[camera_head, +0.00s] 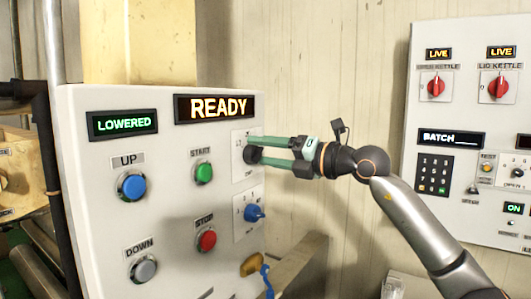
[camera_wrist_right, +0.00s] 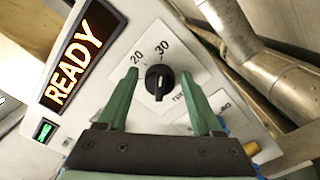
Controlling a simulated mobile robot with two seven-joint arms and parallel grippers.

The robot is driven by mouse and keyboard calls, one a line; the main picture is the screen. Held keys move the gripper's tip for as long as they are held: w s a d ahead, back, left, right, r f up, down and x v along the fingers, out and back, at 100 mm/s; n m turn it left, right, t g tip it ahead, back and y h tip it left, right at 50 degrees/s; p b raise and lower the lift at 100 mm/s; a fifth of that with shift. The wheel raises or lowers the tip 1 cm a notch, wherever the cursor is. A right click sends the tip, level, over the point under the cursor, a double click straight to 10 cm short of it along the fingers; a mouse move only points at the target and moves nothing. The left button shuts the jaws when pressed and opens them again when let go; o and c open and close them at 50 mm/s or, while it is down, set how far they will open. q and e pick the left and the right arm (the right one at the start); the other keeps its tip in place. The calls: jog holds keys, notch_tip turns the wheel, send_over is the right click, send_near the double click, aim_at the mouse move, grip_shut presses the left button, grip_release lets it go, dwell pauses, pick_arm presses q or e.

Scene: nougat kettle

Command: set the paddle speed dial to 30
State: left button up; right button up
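A black dial knob (camera_wrist_right: 159,82) sits on a white plate marked 20 and 30, with 30 at its upper right. The small lettering below is too blurred to read, so I cannot confirm the dial's name. A pale mark shows on the knob; its exact setting is unclear. In the head view the knob (camera_head: 252,156) is at the panel's right side, partly behind my fingers. My right gripper (camera_wrist_right: 160,78) is open, with one green finger on each side of the knob and visible gaps between. It reaches the panel from the right (camera_head: 250,148). My left gripper is not in view.
The white panel (camera_head: 100,215) carries a READY display (camera_head: 214,108), a green START button (camera_head: 203,173), a red STOP button (camera_head: 207,240), blue UP and grey DOWN buttons. A blue-knobbed dial (camera_head: 254,213) sits just below. Another control panel (camera_head: 455,120) stands at right.

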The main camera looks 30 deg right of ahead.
jog(key=shift+o, duration=0.7)
jog(key=shift+s+d+f, duration=0.1)
jog(key=shift+s, duration=0.05)
pick_arm(q)
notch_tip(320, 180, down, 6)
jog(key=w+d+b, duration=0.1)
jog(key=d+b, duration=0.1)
jog(key=b, duration=0.6)
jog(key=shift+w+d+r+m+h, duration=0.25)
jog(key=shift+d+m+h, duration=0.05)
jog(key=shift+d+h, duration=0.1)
pick_arm(e)
jog(key=v, duration=1.2)
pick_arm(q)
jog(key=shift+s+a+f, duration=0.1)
pick_arm(e)
jog(key=shift+s, duration=0.1)
